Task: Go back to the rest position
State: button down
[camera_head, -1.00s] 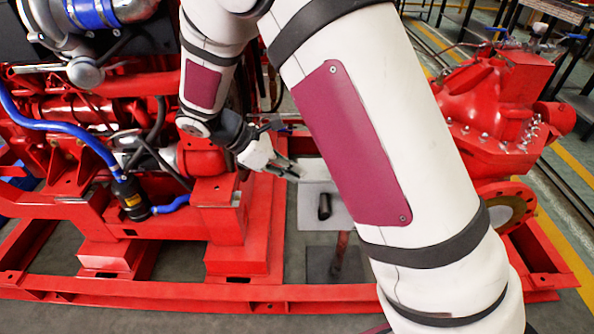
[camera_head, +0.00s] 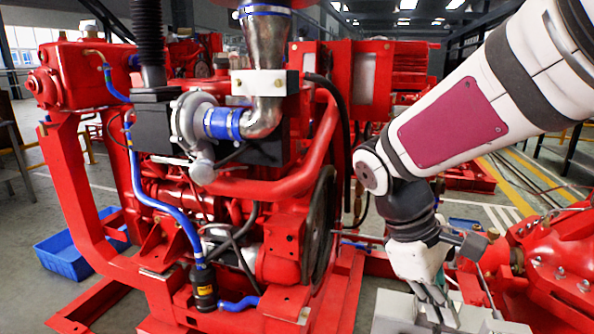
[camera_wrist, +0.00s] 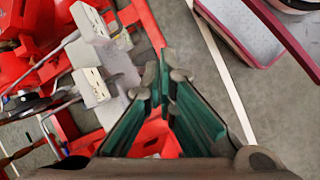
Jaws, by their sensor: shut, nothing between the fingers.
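My gripper (camera_head: 436,300) points down at the lower right of the head view, in front of the red pumpset. Its two fingers are shut with nothing held. In the wrist view my gripper (camera_wrist: 163,80) shows its green-sided fingers converging at the tips, with no object between them. My white arm with a maroon panel comes in from the upper right of the head view. The red diesel engine (camera_head: 290,185) fills the middle of that view, with a blue hose along its left side.
A pale grey block (camera_head: 400,314) lies close below and behind the fingers in the head view. Pale boxes (camera_wrist: 92,85) stand left of the fingers in the wrist view. A red pump casing (camera_head: 560,260) is at the right. A blue crate (camera_head: 65,258) sits on the floor at left.

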jog(key=s+a+r+m+t+y, duration=0.15)
jog(key=s+m, duration=0.25)
jog(key=s, duration=0.5)
jog(key=s+r+m+t+y, duration=0.1)
jog(key=s+m+y, duration=0.3)
jog(key=s, duration=0.6)
notch_tip(320, 180, up, 22)
jog(key=t+p, duration=0.3)
jog(key=p, duration=1.7)
jog(key=shift+a+m+h, duration=0.2)
jog(key=shift+m+h, duration=0.1)
jog(key=shift+h, duration=0.05)
